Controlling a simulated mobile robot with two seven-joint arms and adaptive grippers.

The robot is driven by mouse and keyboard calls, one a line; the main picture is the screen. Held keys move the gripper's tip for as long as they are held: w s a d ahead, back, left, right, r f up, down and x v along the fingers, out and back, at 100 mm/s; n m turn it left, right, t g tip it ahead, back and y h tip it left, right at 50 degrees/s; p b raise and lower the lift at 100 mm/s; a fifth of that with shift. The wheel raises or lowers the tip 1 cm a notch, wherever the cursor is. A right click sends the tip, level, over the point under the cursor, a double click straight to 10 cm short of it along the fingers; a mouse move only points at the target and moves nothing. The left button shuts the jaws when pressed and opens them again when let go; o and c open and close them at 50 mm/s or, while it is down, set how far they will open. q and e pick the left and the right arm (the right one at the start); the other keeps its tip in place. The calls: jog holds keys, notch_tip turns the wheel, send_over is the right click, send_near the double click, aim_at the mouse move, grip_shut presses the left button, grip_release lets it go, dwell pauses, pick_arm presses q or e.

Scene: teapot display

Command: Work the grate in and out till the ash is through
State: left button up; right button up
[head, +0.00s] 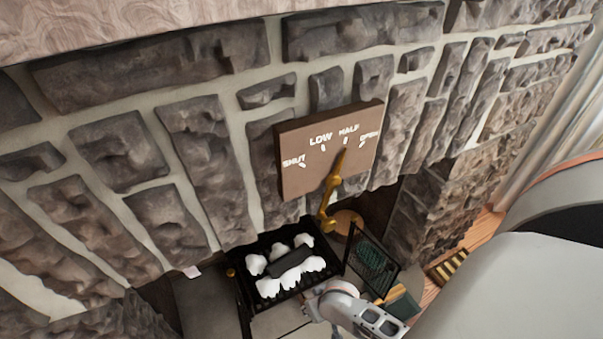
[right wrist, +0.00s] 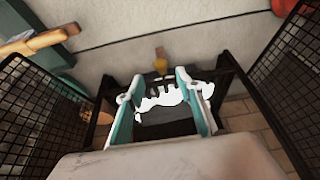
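The black grate (head: 240,290) sits low in the fireplace opening in the head view, with white ash lumps (head: 300,265) and a dark block (head: 292,262) on it. White ash also shows in the right wrist view (right wrist: 160,100). A small brass knob (right wrist: 160,66) shows beyond the ash there, and one in the head view (head: 230,272) at the grate's left. My right gripper (right wrist: 160,80) is open, its teal-edged fingers apart with the ash seen between and beyond them. Nothing is clearly held. My left gripper is not in view.
Black mesh panels (right wrist: 48,118) and (right wrist: 298,70) stand on both sides; one shows in the head view (head: 370,262). A plaque (head: 305,175) marked SHUT, LOW, HALF, OPEN carries a brass lever (head: 330,195) pointing near HALF. Stone wall surrounds the opening.

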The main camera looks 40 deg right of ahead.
aim_at(302, 294)
pick_arm(q)
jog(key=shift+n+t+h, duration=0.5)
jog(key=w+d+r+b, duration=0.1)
jog(key=b, duration=0.1)
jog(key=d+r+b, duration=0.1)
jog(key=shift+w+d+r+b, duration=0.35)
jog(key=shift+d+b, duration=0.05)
pick_arm(e)
jog(key=x, duration=0.7)
jog(key=shift+w+f, duration=0.2)
jog(key=shift+w, duration=0.1)
grip_shut()
jog(key=w, duration=0.1)
jog(key=w+d, duration=0.1)
jog(key=w, duration=0.1)
jog(key=shift+w+r+p, duration=0.1)
jog(key=shift+p, duration=0.2)
jog(key=shift+w, duration=0.4)
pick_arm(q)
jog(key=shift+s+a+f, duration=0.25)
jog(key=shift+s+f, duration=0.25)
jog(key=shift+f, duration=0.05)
pick_arm(e)
jog(key=shift+w+d, duration=0.1)
jog(key=shift+w, duration=0.05)
